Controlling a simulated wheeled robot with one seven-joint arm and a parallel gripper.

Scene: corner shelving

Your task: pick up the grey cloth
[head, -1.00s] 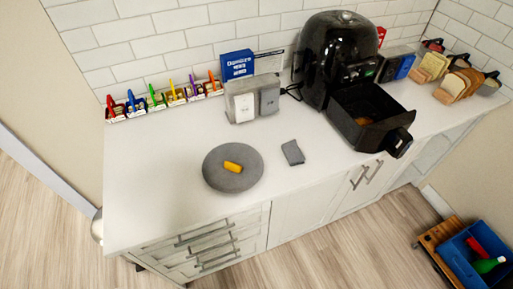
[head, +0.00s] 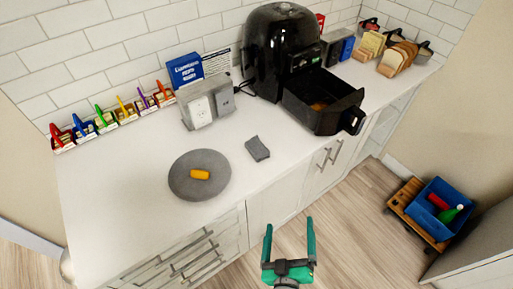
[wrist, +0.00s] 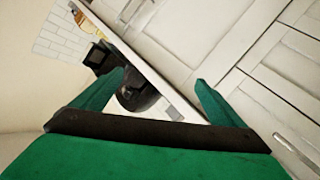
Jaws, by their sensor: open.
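The grey cloth (head: 257,149) is a small dark grey folded piece lying flat on the white counter (head: 130,215), right of a round grey mat. My gripper (head: 289,222) has green fingers. It is open and empty, in front of the counter's front edge, nearer the camera than the cloth and apart from it. In the wrist view my gripper's fingers (wrist: 155,85) are spread apart with cabinet fronts and the air fryer beyond.
A round grey mat (head: 185,188) carries a yellow item (head: 200,174). A black air fryer (head: 275,50) with its drawer (head: 322,112) pulled out stands behind and right of the cloth.

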